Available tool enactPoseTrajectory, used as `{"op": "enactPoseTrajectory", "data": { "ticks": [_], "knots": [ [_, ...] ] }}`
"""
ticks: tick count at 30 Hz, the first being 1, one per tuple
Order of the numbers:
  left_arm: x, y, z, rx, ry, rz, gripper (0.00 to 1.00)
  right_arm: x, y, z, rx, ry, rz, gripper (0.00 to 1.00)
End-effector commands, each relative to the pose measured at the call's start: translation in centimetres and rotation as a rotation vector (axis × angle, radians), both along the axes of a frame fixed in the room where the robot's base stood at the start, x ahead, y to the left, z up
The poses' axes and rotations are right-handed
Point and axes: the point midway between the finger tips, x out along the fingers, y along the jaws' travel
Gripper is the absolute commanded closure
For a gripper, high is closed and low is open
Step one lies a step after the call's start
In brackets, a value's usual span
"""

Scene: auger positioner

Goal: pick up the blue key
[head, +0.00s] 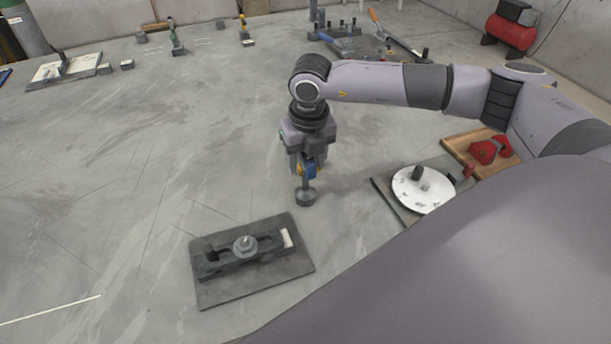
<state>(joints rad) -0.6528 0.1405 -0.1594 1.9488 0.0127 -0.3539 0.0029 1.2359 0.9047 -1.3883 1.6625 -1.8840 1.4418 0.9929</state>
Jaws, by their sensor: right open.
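My right gripper (305,165) points straight down near the middle of the head view. It is open. My left gripper is not in view.
A dark plate with a clamp-like fixture (254,296) lies in front, to the left. A white disc (423,196) on a board and a red part (490,150) on a wooden board stand at right. Several tools stand at the back. The left floor area is largely clear.

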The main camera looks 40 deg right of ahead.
Motion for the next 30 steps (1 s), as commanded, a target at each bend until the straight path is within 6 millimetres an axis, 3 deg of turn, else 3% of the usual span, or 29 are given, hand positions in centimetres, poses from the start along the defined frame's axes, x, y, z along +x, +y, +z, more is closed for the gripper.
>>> {"op": "enactPoseTrajectory", "data": {
  "ticks": [8,13,23,30],
  "knots": [
    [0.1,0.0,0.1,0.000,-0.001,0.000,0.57,0.1,0.0,-0.4,0.001,-0.001,0.001,0.47],
    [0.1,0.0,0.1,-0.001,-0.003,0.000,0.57,0.0,0.0,-0.4,0.001,-0.001,0.001,0.99],
    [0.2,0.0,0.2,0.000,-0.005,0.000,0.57,0.1,0.0,-0.2,0.002,-0.005,0.000,1.00],
    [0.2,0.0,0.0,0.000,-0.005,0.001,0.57,0.2,0.0,1.6,0.004,-0.006,0.000,1.00]
  ]
}}
